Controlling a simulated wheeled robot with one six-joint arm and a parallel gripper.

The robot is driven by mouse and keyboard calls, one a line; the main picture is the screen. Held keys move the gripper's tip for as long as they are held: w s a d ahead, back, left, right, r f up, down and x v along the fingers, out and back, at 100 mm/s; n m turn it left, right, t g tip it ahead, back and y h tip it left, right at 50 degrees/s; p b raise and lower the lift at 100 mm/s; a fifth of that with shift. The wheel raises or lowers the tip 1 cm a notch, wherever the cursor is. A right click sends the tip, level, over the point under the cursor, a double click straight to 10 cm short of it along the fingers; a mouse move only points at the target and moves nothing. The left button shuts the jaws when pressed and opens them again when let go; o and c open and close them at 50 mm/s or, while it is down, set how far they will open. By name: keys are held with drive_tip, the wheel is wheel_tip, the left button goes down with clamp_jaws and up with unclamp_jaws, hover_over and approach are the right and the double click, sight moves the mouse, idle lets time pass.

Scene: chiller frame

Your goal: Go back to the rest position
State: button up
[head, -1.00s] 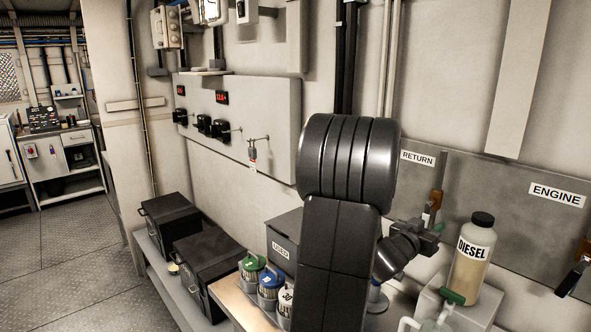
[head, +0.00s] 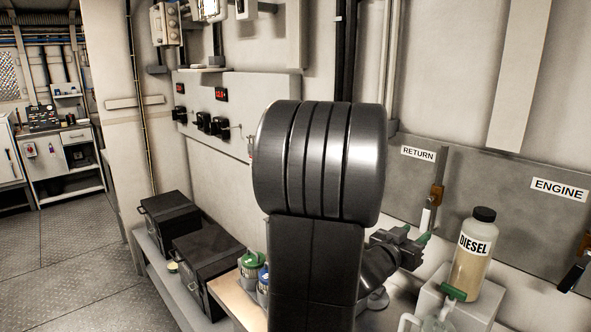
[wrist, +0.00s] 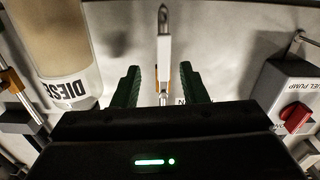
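My gripper (head: 418,244) is at the right of my dark arm in the head view, below the RETURN label (head: 418,153). In the wrist view its two green fingers (wrist: 160,88) stand apart with nothing clamped between them. A lever with a white end (wrist: 164,48) shows between and beyond the fingers; contact is not visible. The same lever appears to be the one by the RETURN label (head: 436,195). My arm's large round joint fills the middle of the head view and hides part of the wall and bench.
The diesel bottle (head: 470,262) stands close right of my gripper. A FUEL PUMP box with a red knob (wrist: 295,117) shows in the wrist view. Black boxes (head: 205,258) and green-topped jars (head: 250,262) are left of my arm. Floor at left is clear.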

sight(423, 224)
drive_tip(key=p+x, duration=0.1)
drive_tip(key=x, duration=0.8)
drive_tip(key=shift+w, duration=0.1)
drive_tip(key=shift+w+a+m, duration=0.2)
drive_tip(key=shift+m, duration=0.3)
drive_tip(key=shift+w+a+r+m+b, duration=0.1)
drive_tip(key=shift+a+m+b, duration=0.1)
drive_tip(key=shift+m, duration=0.25)
drive_tip(key=shift+w+a+r+m+b, duration=0.1)
drive_tip(key=shift+w+a+m+b, duration=0.1)
drive_tip(key=shift+m, duration=0.25)
drive_tip(key=shift+s, duration=0.15)
